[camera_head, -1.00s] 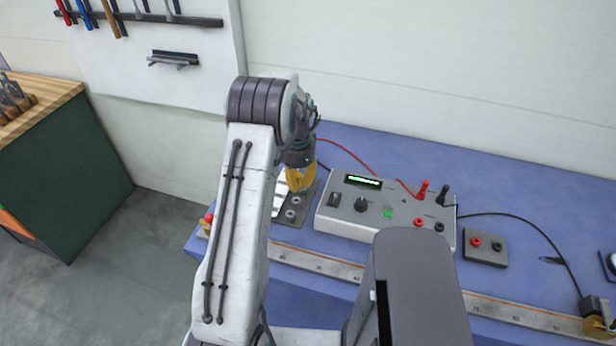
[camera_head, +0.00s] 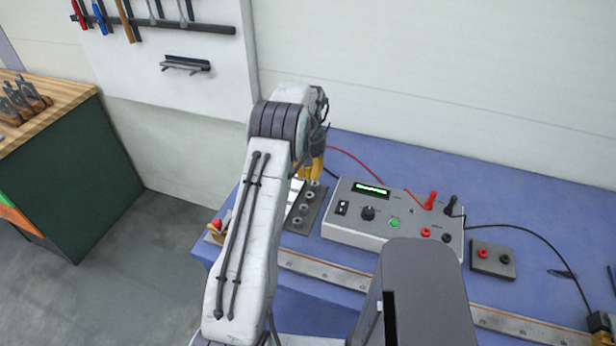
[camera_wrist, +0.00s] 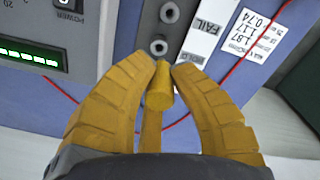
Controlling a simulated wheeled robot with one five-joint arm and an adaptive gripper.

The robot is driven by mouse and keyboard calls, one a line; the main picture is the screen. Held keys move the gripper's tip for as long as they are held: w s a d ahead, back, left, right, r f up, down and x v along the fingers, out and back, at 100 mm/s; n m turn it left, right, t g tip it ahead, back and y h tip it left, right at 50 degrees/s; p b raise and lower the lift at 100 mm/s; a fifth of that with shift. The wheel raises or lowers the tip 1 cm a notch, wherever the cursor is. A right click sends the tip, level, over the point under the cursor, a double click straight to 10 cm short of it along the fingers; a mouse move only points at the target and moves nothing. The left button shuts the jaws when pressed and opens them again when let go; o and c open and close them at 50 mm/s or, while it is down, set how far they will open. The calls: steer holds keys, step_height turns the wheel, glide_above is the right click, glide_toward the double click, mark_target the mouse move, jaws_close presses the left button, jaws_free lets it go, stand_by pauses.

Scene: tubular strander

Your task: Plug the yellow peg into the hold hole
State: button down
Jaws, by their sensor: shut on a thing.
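My gripper (camera_head: 312,170) has yellow fingers and is over the far end of a grey plate (camera_head: 298,228) with several ringed holes. In the wrist view, the fingers (camera_wrist: 161,68) are closed around a yellow peg (camera_wrist: 159,92), whose end shows between the fingertips. Two ringed holes of the plate show above the fingertips, the nearer one (camera_wrist: 158,47) clear of the peg. A white label strip (camera_wrist: 212,28) beside them reads FAIL, with HOLD lower, close to the fingertips. What lies under the peg is hidden, so I cannot tell whether it touches the plate.
A grey meter box (camera_head: 388,216) with a green display stands right of the plate. A red cable (camera_head: 350,156) runs behind it and passes near my gripper in the wrist view. A ruler strip (camera_head: 322,269) lies along the table's front. A small socket block (camera_head: 492,260) is at right.

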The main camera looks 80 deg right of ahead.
steer(key=n, duration=0.4)
steer(key=shift+d+r, duration=0.25)
steer(key=shift+d, duration=0.15)
steer(key=n, duration=0.3)
steer(key=shift+d+n, duration=0.1)
steer(key=shift+n, duration=0.3)
steer(key=n, duration=0.8)
steer(key=shift+d, duration=0.1)
steer(key=shift+r, duration=0.1)
steer(key=shift+f+b, duration=1.9)
steer(key=shift+f, duration=1.15)
steer(key=shift+f+b, duration=1.15)
steer(key=shift+f, duration=0.5)
steer(key=c, duration=1.2)
jaws_free()
